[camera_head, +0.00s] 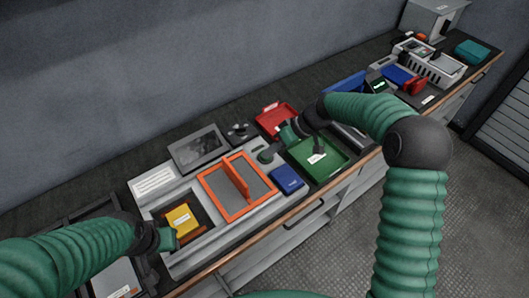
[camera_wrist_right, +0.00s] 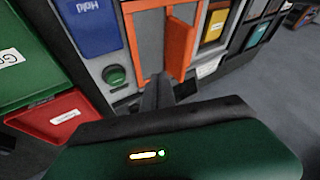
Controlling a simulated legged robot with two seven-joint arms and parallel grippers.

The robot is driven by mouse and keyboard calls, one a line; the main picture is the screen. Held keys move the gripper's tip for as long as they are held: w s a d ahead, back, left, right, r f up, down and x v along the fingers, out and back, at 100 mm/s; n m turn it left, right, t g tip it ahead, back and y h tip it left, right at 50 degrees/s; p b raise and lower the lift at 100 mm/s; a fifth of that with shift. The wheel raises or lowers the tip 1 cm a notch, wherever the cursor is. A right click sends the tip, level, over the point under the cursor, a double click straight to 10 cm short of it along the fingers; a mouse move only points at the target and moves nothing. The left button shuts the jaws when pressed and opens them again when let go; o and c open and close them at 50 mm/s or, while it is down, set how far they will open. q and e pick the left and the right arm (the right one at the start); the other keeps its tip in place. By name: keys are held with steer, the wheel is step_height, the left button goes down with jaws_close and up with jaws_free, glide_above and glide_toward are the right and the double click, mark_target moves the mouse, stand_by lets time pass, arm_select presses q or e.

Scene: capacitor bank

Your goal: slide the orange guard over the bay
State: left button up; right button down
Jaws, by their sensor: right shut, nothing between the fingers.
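The orange guard (camera_head: 236,179) is a rectangular frame with a grey panel and an upright orange fin, lying on the grey housing. It also shows in the right wrist view (camera_wrist_right: 181,48). The bay is a recess (camera_head: 204,226) left of the guard, uncovered, with a yellow block (camera_head: 181,219) in it. My right gripper (camera_head: 266,155) is shut and empty, near the guard's far right corner; in the wrist view its fingers (camera_wrist_right: 160,88) are apart from the fin. My left gripper (camera_head: 169,238) is by the bay's front left edge; its fingers are too small to read.
A green tray (camera_head: 318,168) and a red tray (camera_head: 272,120) stand further right. A green knob (camera_wrist_right: 114,75) is close to the right gripper. A grey screen (camera_head: 199,151) is behind the guard.

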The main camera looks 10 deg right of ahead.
mark_target(236, 178)
steer(key=p+x, duration=0.1)
steer(key=x, duration=0.7)
steer(key=shift+w+a, duration=0.15)
steer(key=shift+a, duration=0.05)
steer(key=shift+s+a+r+p, duration=0.1)
steer(key=shift+s+a+p, duration=0.2)
steer(key=shift+a, duration=0.3)
steer(key=shift+s+a+r+p, duration=0.1)
steer(key=shift+s+a+p, duration=0.15)
steer(key=shift+a, duration=0.3)
steer(key=shift+s+a, duration=0.4)
steer(key=shift+a, duration=0.05)
steer(key=shift+w+f, duration=0.1)
